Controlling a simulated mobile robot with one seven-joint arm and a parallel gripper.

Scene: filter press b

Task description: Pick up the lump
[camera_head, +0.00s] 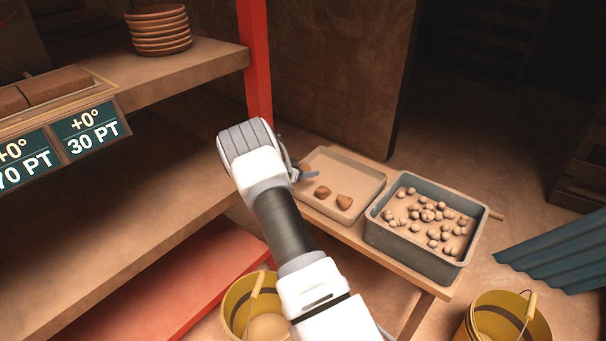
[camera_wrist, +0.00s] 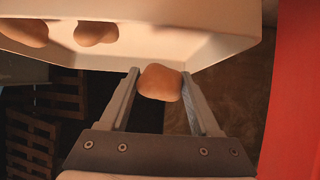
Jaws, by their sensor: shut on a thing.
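In the wrist view an orange-brown lump (camera_wrist: 160,82) sits between the two fingertips of my gripper (camera_wrist: 163,84), which is shut on it. In the head view my gripper (camera_head: 297,173) is at the left end of a shallow beige tray (camera_head: 345,171), and the held lump shows only in part behind it. Two other brown lumps lie in the tray, one (camera_head: 322,192) near the middle and one (camera_head: 344,202) to its right. In the wrist view the tray wall (camera_wrist: 190,50) is close beyond the held lump; I cannot tell whether they touch.
A grey bin (camera_head: 411,243) with many small round balls stands right of the tray on a wooden bench (camera_head: 437,289). A red post (camera_head: 256,65) and shelf (camera_head: 190,72) are to the left. Yellow buckets (camera_head: 238,305) (camera_head: 509,318) stand below.

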